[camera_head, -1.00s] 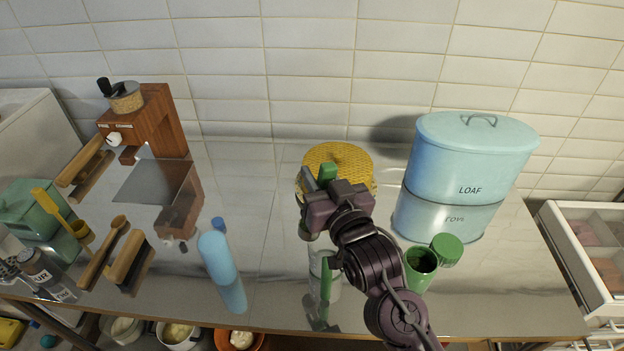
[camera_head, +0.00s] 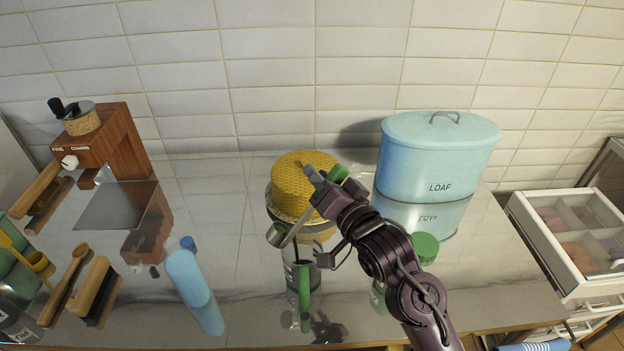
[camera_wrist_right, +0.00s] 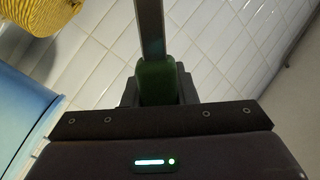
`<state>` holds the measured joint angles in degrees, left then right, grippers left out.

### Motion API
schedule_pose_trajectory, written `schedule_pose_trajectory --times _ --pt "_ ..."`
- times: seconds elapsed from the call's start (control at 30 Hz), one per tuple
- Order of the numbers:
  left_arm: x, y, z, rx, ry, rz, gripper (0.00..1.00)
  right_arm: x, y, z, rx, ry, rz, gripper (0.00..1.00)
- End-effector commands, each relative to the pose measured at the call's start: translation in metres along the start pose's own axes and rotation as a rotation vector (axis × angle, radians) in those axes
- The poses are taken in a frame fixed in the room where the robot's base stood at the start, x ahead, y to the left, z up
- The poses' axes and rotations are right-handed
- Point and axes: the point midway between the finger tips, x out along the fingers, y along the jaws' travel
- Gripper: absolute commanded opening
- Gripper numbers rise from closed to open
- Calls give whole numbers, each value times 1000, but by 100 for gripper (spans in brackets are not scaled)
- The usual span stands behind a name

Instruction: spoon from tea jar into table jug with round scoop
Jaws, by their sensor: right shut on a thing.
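My right gripper (camera_head: 330,188) is shut on the green handle (camera_wrist_right: 158,80) of the round scoop. The scoop's metal stem (camera_wrist_right: 150,28) runs out past the fingers, and its small round bowl (camera_head: 277,235) hangs tilted to the left of the gripper. I cannot tell whether the bowl holds tea. The green tea jar (camera_head: 378,297) is mostly hidden behind my right arm; its round green lid (camera_head: 425,247) lies beside it. My left gripper is out of view.
A yellow round patterned item (camera_head: 305,182) stands behind the scoop. A light blue LOAF bin (camera_head: 438,160) stands back right, a blue bottle (camera_head: 190,285) left of centre. A wooden grinder (camera_head: 120,140) and brushes (camera_head: 98,290) are at left. The counter is mirror-like.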

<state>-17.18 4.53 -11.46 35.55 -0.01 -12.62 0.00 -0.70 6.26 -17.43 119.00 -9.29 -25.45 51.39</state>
Motion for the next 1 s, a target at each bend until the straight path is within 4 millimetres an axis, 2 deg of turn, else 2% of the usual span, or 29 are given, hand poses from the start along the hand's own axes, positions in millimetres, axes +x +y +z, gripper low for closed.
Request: schedule_pose_trajectory --times 0.47,1.0 --pt "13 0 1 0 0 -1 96 0 36 -5 278 3 -1 2" --pt "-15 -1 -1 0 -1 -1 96 0 72 5 620 1 -2 2"
